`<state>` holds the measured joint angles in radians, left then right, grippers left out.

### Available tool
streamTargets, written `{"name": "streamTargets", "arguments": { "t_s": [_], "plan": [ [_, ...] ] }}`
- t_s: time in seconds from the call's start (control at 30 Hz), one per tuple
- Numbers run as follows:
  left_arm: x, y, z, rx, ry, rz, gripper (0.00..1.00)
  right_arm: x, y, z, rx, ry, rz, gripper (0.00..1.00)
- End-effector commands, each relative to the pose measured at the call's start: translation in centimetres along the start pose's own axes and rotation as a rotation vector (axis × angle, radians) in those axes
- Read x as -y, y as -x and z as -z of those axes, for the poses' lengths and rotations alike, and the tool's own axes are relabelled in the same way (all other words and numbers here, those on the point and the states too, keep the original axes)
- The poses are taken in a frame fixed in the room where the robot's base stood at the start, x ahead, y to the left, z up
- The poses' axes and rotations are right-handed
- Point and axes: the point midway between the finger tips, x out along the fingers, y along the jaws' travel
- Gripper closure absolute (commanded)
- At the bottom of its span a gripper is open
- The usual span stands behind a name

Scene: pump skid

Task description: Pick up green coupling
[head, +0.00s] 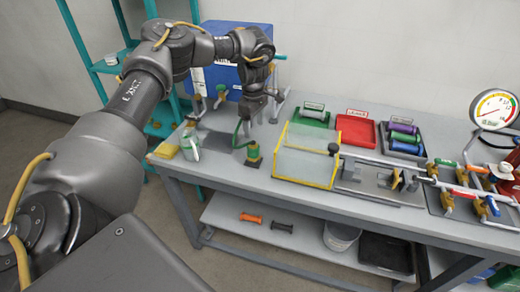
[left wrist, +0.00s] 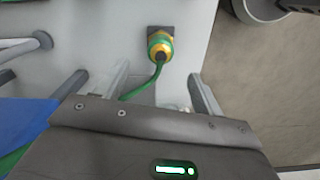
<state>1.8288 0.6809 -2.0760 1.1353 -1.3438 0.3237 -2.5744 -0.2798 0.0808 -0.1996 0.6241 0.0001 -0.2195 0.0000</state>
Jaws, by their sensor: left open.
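A green coupling (head: 405,138) lies between a purple coupling (head: 404,128) and a blue coupling (head: 405,147) in a dark tray on the right half of the bench. My left gripper (head: 262,112) is over the left half of the bench, well to the left of that tray. In the left wrist view, its two fingers (left wrist: 158,72) are spread apart, with nothing held between them. A yellow-green fitting with a green hose (left wrist: 160,44) stands just beyond the fingers. The green coupling is not visible in the left wrist view. My right gripper is not in view.
A hinged clear cover with a yellow frame (head: 306,165) stands mid-bench. A green tray (head: 312,116) and a red tray (head: 356,130) lie behind it. Pipes and valves (head: 448,178) and a gauge (head: 494,109) are at the right. A spray bottle (head: 190,143) stands left.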

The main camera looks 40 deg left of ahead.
Motion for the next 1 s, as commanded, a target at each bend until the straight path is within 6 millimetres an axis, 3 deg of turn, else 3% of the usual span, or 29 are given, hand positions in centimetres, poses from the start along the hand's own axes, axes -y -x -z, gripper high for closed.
{"name": "streamTargets", "arguments": {
  "t_s": [0.2, 0.4, 0.6, 0.77, 1.0],
  "plan": [
    [0.5, -0.2, 0.8, -0.001, 0.011, 0.002, 0.32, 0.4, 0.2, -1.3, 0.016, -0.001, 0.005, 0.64],
    [0.8, -3.1, 1.3, -0.001, 0.018, 0.005, 0.32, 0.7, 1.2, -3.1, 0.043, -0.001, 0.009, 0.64],
    [0.7, -5.3, 1.2, -0.001, 0.016, 0.002, 0.32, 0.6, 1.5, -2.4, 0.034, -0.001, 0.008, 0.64],
    [0.6, -5.6, 1.0, 0.000, 0.015, 0.000, 0.32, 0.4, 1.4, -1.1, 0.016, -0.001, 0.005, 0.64],
    [0.9, -8.2, 1.2, -0.002, 0.015, 0.005, 0.32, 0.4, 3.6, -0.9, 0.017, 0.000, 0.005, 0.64]
  ]
}}
